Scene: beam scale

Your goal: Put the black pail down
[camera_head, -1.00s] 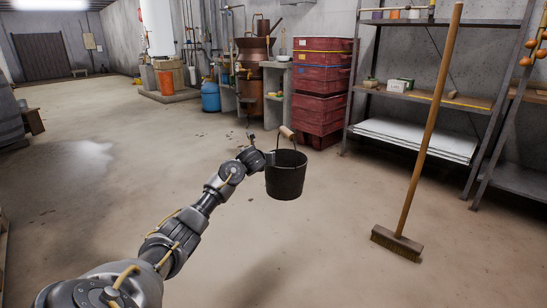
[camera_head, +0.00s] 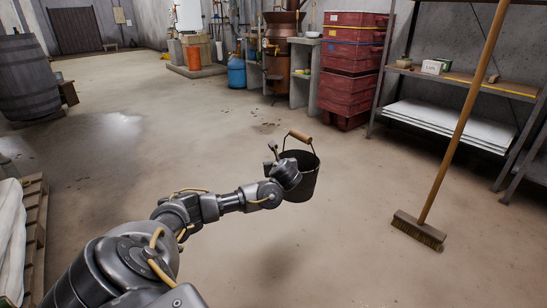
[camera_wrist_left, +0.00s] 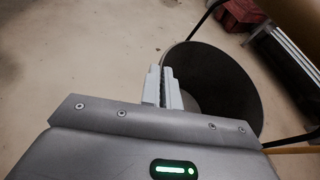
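The black pail (camera_head: 303,182) hangs upright at the end of my left arm in the head view, its wooden-gripped bail (camera_head: 300,136) standing up. My left gripper (camera_head: 282,166) is at the pail's left rim. In the left wrist view, the gripper's pale fingers (camera_wrist_left: 164,88) are close together with the pail's rim between them, one inside and one outside. The pail's dark inside (camera_wrist_left: 212,85) shows to their right. The pail seems to be above the floor, with a soft shadow lower in the picture. My right gripper is not in view.
A broom (camera_head: 455,140) stands upright at the right, before a metal shelf (camera_head: 470,85). Stacked red crates (camera_head: 348,70) and a copper still (camera_head: 277,65) are behind. A barrel (camera_head: 38,75) and a pallet (camera_head: 33,215) are at the left. The concrete floor (camera_head: 190,120) around the pail is clear.

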